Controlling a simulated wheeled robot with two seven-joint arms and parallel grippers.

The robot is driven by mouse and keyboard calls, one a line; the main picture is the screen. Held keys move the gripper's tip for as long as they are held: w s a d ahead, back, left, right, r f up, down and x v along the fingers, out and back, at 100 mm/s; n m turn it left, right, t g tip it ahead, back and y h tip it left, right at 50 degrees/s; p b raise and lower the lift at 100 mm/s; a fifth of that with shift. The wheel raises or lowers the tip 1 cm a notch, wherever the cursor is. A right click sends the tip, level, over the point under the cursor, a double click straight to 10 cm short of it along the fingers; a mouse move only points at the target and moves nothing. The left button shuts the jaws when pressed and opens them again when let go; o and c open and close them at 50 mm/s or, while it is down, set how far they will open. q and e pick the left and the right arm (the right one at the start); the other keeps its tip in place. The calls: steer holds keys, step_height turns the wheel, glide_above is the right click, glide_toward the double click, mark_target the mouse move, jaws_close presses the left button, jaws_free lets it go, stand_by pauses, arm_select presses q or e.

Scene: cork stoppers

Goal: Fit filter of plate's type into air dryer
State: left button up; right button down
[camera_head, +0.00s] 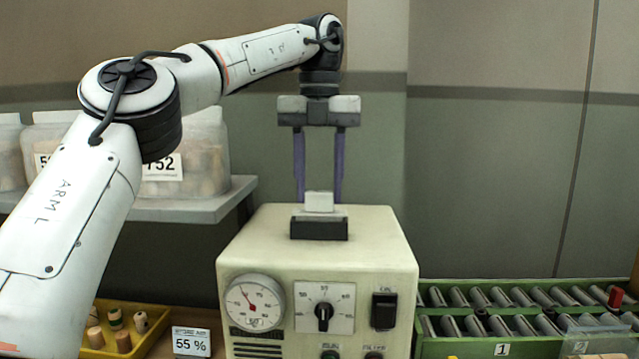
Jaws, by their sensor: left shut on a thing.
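The air dryer (237,260) is a cream box in the middle, with a round gauge, a dial and a black switch on its front. On its top is a black rectangular piece (319,229); I cannot tell whether it is a socket or part of the filter. A small white block, seemingly the filter (319,202), shows upright directly above it. My left gripper (319,195) points straight down over the dryer, its purple fingers shut on the white block from both sides. Whether the block is seated is unclear. My right gripper is not in view.
Clear bins of corks (205,150) stand on a grey shelf (190,208) at the left. A yellow tray (100,352) of stoppers and a "55 %" sign (191,342) are below. A green roller rack (450,347) is at the right.

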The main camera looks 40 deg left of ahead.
arm_select(q)
steer(key=shift+f, duration=0.35)
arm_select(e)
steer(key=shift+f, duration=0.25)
arm_select(q)
steer(key=o, duration=1.1)
steer(key=shift+o, duration=0.2)
